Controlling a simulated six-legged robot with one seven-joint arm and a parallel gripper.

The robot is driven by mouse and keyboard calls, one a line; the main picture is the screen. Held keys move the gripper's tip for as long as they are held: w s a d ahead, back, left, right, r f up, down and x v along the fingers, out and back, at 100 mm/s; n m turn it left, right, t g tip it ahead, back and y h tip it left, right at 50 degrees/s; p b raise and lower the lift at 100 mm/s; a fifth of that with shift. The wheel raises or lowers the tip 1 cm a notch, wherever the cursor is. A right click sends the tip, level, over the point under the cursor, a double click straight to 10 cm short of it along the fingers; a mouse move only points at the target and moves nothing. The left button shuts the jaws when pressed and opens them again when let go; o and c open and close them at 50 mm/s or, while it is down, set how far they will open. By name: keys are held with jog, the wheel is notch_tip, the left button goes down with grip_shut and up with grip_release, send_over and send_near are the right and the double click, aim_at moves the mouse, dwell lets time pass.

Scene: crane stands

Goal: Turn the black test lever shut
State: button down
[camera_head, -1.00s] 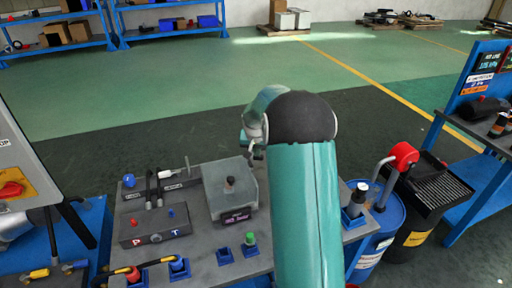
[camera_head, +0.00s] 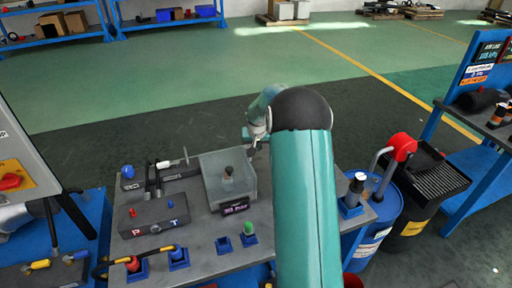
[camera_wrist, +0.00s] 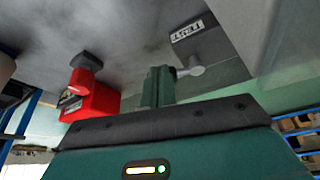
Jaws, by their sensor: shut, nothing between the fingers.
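In the wrist view, the shut fingers of my gripper (camera_wrist: 158,86) point at the bench fittings, with nothing between them. A small grey lever end (camera_wrist: 191,69) sits just right of the fingertips; contact cannot be told. It stands beside a dark block (camera_wrist: 199,38) with a white label that appears to read TEST. In the head view, my gripper (camera_head: 252,140) is small and partly hidden by my arm, at the far edge of the grey bench (camera_head: 205,238). I cannot make out the test lever there.
A red block (camera_wrist: 92,98) stands left of the fingers in the wrist view. In the head view, a clear-sided box (camera_head: 228,178) sits left of my arm. A blue drum (camera_head: 380,215) with a red-capped pipe (camera_head: 402,147) stands at right.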

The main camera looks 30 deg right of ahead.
jog(key=shift+w+d+n, duration=0.15)
jog(key=shift+d+n, duration=0.15)
jog(key=shift+n, duration=0.3)
jog(key=shift+w+d+y, duration=0.3)
jog(key=shift+w+d, duration=0.05)
